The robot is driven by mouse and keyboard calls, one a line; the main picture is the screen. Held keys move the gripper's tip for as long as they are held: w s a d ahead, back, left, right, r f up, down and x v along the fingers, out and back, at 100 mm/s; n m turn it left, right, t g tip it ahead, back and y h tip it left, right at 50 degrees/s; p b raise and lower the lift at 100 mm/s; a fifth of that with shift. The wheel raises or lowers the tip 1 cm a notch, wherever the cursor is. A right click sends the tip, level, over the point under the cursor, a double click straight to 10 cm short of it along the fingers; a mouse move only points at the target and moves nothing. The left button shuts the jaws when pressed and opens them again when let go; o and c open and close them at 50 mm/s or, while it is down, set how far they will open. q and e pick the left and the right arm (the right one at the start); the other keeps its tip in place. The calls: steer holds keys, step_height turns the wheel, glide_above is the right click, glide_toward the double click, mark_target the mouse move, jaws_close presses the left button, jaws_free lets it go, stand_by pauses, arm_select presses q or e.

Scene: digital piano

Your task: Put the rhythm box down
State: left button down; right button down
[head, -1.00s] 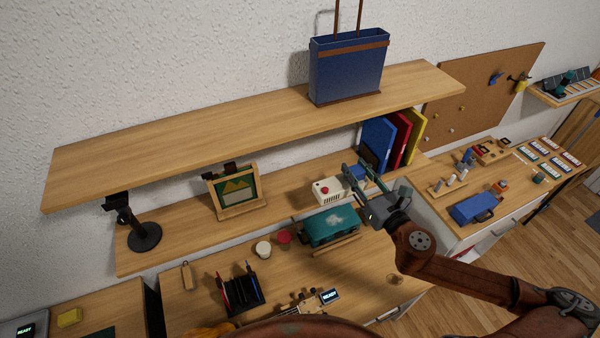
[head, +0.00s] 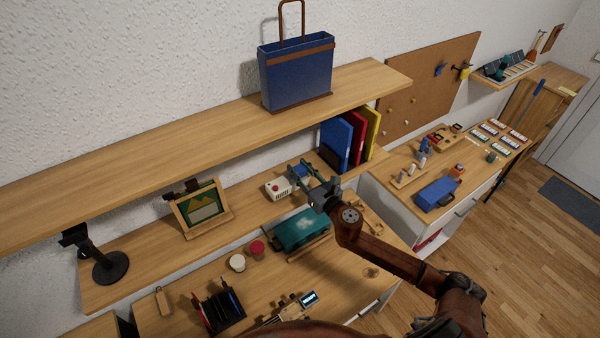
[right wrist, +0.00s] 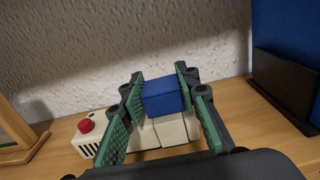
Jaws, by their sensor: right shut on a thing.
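The rhythm box (head: 278,190) is cream with a red button and dark slots on its left end; it is at the lower shelf (head: 245,216). In the right wrist view it shows at the left (right wrist: 88,137), with a blue block (right wrist: 165,97) and cream parts between my fingers. My right gripper (head: 303,173) is shut on the blue block, its green pads on both sides. A finger hides where the left end meets the middle. I cannot tell whether the underside touches the shelf. My left gripper is out of view.
Blue, red and yellow binders (head: 350,138) stand to the right on the lower shelf. A framed picture (head: 202,207) stands to the left, with bare shelf between it and the box. The upper shelf (head: 200,135) runs above. A teal case (head: 300,230) lies in front, below.

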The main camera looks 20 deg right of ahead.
steer(key=shift+f, duration=0.7)
steer(key=c, duration=1.9)
jaws_free()
steer(key=shift+f, duration=0.15)
steer(key=shift+c, duration=0.2)
steer(key=o, duration=0.5)
steer(key=shift+r, duration=0.2)
steer(key=s, duration=0.4)
steer(key=s+d+b, duration=0.1)
steer(key=s, duration=0.3)
steer(key=s+b, duration=0.1)
steer(key=s, duration=0.3)
steer(key=shift+d, duration=0.35)
steer(key=shift+f, duration=0.1)
